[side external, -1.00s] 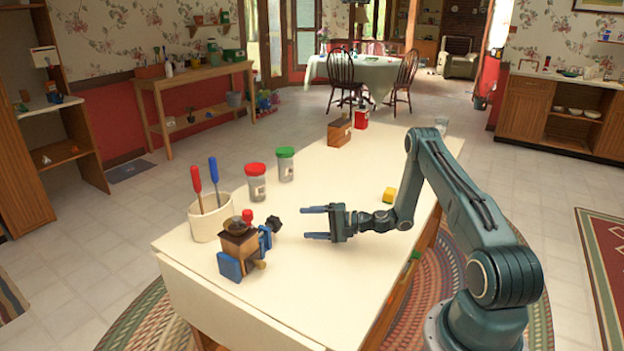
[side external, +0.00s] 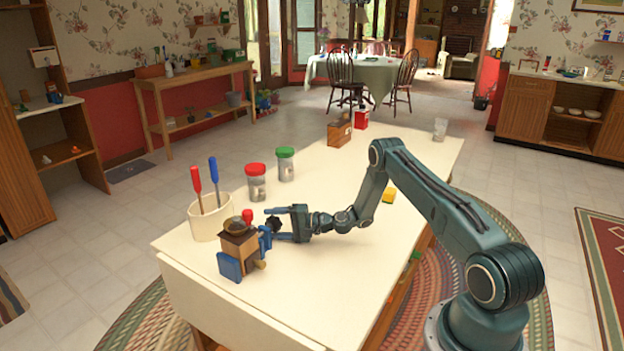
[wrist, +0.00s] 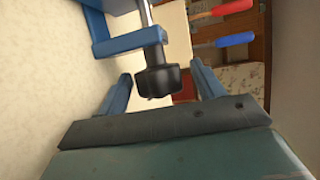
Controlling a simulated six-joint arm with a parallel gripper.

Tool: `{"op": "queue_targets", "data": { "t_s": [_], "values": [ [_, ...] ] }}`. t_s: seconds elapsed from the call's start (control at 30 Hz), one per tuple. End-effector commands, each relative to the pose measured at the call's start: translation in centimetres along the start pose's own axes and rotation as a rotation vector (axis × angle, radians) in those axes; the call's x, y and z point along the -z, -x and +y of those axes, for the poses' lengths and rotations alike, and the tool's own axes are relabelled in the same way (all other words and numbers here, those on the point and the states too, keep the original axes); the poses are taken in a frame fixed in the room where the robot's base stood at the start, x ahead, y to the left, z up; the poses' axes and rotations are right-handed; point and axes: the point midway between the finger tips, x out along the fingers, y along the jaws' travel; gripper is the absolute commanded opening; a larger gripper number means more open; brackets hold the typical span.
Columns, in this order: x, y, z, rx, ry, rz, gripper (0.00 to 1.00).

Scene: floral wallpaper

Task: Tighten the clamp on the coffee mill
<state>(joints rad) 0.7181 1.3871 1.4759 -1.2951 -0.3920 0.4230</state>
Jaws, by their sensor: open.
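The coffee mill (side external: 238,245), a brown wooden box with a dark domed top, stands near the left end of the table. A blue clamp (side external: 265,239) is on it, with a black knob (side external: 273,224) at its right side. In the wrist view the clamp's blue frame (wrist: 130,42), metal screw and black knob (wrist: 158,80) are close and clear. My gripper (side external: 272,224) is open, with its blue fingers pointing left at the knob. In the wrist view the fingertips (wrist: 158,82) lie either side of the knob, with gaps visible between them and it.
A cream crock (side external: 211,218) holding red- and blue-handled tools stands behind the mill. Jars with red (side external: 256,182) and green (side external: 286,164) lids stand further back. A yellow block (side external: 389,196) lies behind my arm. The table's middle is mostly clear.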

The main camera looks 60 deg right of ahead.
Motion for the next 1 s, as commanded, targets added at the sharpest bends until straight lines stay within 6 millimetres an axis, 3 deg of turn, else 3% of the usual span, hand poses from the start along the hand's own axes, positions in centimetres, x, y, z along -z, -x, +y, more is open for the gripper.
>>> {"op": "queue_targets", "data": {
  "t_s": [0.23, 0.63, 0.87, 1.0],
  "values": [
    [0.0, -2.3, 0.0, 0.0, 0.001, -0.001, 0.68],
    [0.0, -2.8, 0.0, 0.0, 0.0, 0.0, 0.68],
    [0.0, -2.7, 0.0, 0.0, 0.0, 0.0, 0.24],
    [0.0, -2.7, 0.0, -0.003, -0.001, 0.0, 0.23]
  ]
}}
